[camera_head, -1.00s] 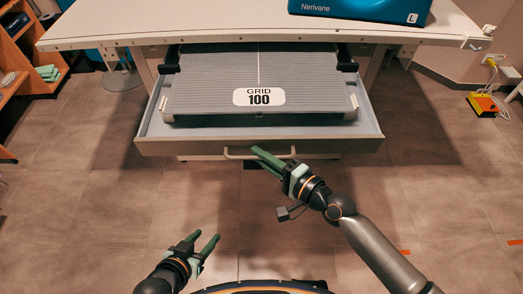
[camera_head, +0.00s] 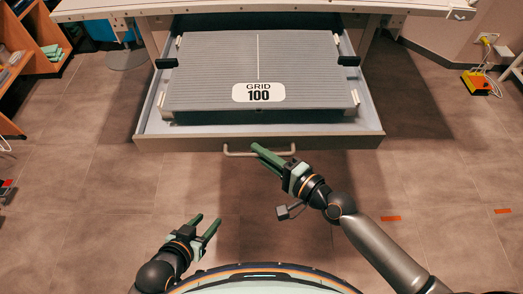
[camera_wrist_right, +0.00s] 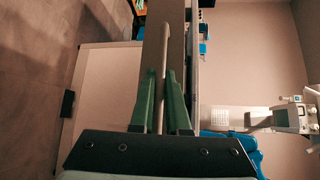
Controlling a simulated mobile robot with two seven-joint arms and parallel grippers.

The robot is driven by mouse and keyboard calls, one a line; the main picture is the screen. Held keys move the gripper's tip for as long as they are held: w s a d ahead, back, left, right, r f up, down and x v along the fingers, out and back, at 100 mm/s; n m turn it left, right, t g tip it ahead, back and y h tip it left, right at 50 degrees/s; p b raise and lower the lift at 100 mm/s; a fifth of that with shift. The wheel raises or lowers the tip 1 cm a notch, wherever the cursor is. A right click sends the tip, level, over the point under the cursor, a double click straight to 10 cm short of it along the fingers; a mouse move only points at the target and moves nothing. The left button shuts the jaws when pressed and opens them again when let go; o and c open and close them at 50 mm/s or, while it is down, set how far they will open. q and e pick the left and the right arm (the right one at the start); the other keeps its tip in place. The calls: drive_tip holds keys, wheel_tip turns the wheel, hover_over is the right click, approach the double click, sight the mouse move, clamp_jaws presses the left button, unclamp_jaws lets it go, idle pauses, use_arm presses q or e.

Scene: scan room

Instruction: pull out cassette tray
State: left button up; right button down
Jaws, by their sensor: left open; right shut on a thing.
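The cassette tray (camera_head: 368,141) is a wide drawer pulled out from under the table. A ribbed grey panel (camera_head: 210,80) labelled GRID 100 lies in it. A bar handle (camera_head: 232,153) is on the tray's front. In the right wrist view the handle bar (camera_wrist_right: 161,70) runs between the green fingers. My left gripper (camera_head: 212,224) is open and empty, low over the floor in front of the tray.
The table (camera_head: 230,9) stands above the tray. A shelf unit (camera_head: 40,35) is at the far left. A yellow and red box (camera_head: 477,83) with a cable lies on the floor at right. The floor between my arms and the tray is clear.

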drive_tip(key=shift+w, duration=0.1)
drive_tip(key=c, duration=1.2)
unclamp_jaws()
drive_tip(key=shift+r, duration=0.1)
drive_tip(key=shift+d, duration=0.1)
drive_tip(key=shift+b+v, duration=0.75)
drive_tip(key=shift+v, duration=5.5)
